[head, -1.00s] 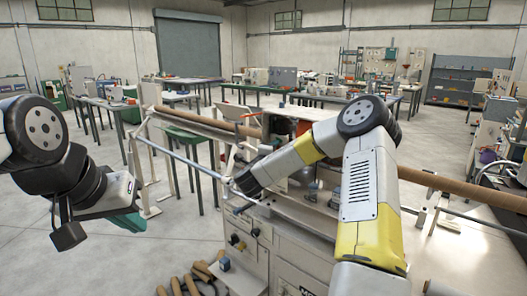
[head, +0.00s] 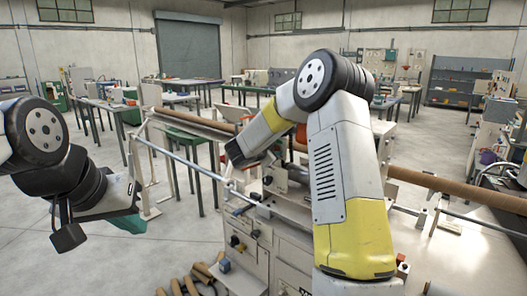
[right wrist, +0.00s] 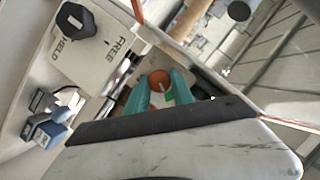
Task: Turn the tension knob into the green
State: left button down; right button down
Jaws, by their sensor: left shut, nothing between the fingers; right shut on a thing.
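In the right wrist view, the round orange tension knob (right wrist: 158,78) has a pale pointer line on its face. My right gripper (right wrist: 160,91) has its teal fingers on both sides of the knob, shut on it. A small green patch (right wrist: 168,96) shows beside the knob, between the fingers; the rest of the scale is hidden, so I cannot tell exactly where the pointer stands on it. In the head view my right arm hides its own fingers. My left gripper (head: 133,224) hangs shut and empty at the left, away from the machine.
A black knob (right wrist: 75,20) sits on a plate marked FREE and HELD, near my right gripper. Blue switches (right wrist: 45,130) stand lower left. The winder's cabinet (head: 250,250) is under my right arm. Brown tubes (head: 195,285) lie at its foot. The floor (head: 60,270) at left is clear.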

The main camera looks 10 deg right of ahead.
jog(key=shift+w+a+n+g+h, duration=0.15)
jog(key=shift+n+g, duration=0.15)
jog(key=shift+n, duration=0.3)
jog(key=shift+s+n+g+h, duration=0.15)
jog(key=shift+n+g, duration=0.15)
jog(key=shift+n, duration=0.3)
jog(key=c, duration=1.1)
grip_release()
jog(key=shift+w, duration=0.1)
jog(key=v, duration=0.7)
jog(key=shift+s+a+r, duration=0.15)
jog(key=shift+s+a, duration=0.1)
